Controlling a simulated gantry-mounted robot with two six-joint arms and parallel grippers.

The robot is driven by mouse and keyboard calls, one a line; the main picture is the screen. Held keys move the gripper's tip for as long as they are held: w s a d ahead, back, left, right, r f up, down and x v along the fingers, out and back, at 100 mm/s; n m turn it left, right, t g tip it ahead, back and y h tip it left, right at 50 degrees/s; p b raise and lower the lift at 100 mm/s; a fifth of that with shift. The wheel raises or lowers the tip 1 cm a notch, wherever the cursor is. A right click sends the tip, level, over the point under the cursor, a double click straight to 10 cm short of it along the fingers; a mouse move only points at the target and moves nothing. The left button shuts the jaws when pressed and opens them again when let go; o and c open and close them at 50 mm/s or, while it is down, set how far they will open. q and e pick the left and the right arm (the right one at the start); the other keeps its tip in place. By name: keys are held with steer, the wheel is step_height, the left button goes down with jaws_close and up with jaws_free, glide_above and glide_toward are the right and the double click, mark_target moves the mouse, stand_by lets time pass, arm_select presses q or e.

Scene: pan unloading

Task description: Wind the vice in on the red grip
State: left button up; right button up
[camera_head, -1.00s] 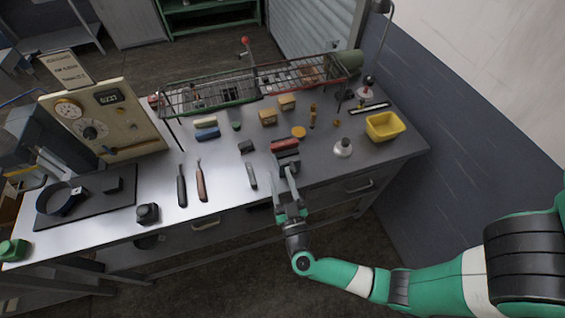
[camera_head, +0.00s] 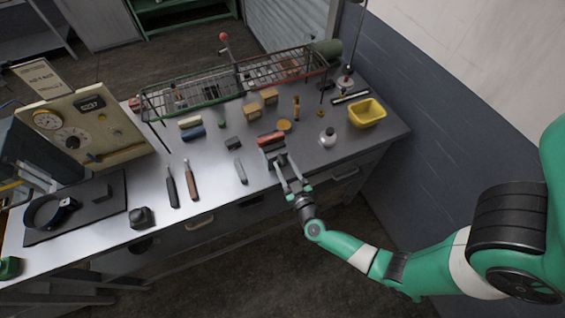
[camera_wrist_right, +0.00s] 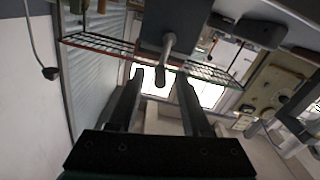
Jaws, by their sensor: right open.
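The red grip (camera_head: 270,139) lies across the top of the small dark grey vice (camera_head: 273,151) near the front edge of the bench. I cannot tell whether both jaws touch it. In the right wrist view, the vice shows as a grey block (camera_wrist_right: 181,22) with a bent metal handle (camera_wrist_right: 168,45) sticking out towards me. My right gripper (camera_head: 286,166) is at the vice's front side, and it also shows in the right wrist view (camera_wrist_right: 160,76). It is open, with the handle's end between its fingertips, apparently not gripped. My left gripper is out of view.
A wire rack (camera_head: 240,80) runs along the back. A yellow bin (camera_head: 367,113) and a small silver-and-white item (camera_head: 327,138) stand right of the vice. A grey-handled tool (camera_head: 240,171) lies to its left. A panel with dials (camera_head: 75,130) stands at the far left.

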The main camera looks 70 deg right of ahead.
steer(key=shift+x, duration=1)
jaws_close()
